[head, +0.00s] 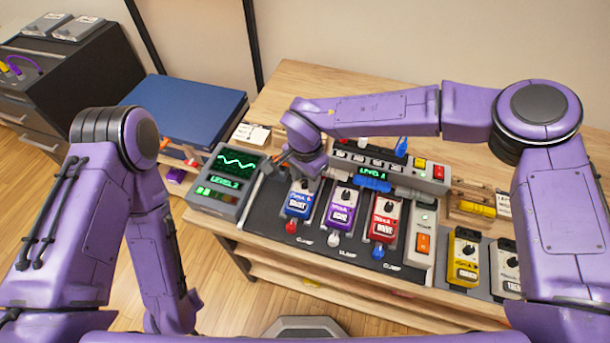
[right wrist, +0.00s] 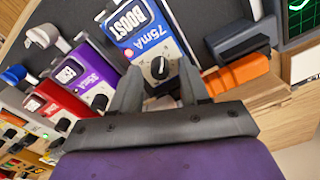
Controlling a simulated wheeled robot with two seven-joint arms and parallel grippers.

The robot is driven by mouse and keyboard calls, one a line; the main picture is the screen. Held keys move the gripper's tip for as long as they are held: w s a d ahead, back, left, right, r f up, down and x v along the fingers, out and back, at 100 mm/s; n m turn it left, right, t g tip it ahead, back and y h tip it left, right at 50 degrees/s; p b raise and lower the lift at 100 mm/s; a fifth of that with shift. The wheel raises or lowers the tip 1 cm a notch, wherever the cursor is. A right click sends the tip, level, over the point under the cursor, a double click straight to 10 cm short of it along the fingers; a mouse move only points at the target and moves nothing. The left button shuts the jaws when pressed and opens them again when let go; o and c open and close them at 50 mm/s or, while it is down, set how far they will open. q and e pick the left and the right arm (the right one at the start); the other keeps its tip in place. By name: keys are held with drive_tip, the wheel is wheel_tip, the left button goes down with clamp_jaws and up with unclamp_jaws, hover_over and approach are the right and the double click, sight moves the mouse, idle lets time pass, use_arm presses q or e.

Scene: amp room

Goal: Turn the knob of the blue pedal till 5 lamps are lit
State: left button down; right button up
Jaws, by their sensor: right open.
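The blue pedal (head: 297,208) stands at the left of a row of pedals on a dark board. In the right wrist view the blue pedal (right wrist: 143,28) shows its "BOOST" and "75mA" labels and a dark round knob (right wrist: 160,68) with a white mark. My right gripper (head: 304,180) is over the top end of this pedal. Its fingers, seen in the right wrist view (right wrist: 160,84), are open on either side of the knob; contact cannot be told. A screen unit (head: 228,180) at the left reads "LEVEL 2" and has small lamps, some green. My left gripper is out of view.
A purple pedal (head: 342,213) and a red pedal (head: 384,222) stand right of the blue one. A control strip (head: 425,175) reading "LEVEL 4" runs behind them. A yellow pedal (head: 464,262) is farther right. An orange block (right wrist: 236,73) lies close to one finger.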

drive_tip(key=shift+s+f, duration=0.15)
drive_tip(key=shift+s, duration=0.15)
drive_tip(key=shift+w+f, duration=0.15)
drive_tip(key=shift+w, duration=0.15)
clamp_jaws()
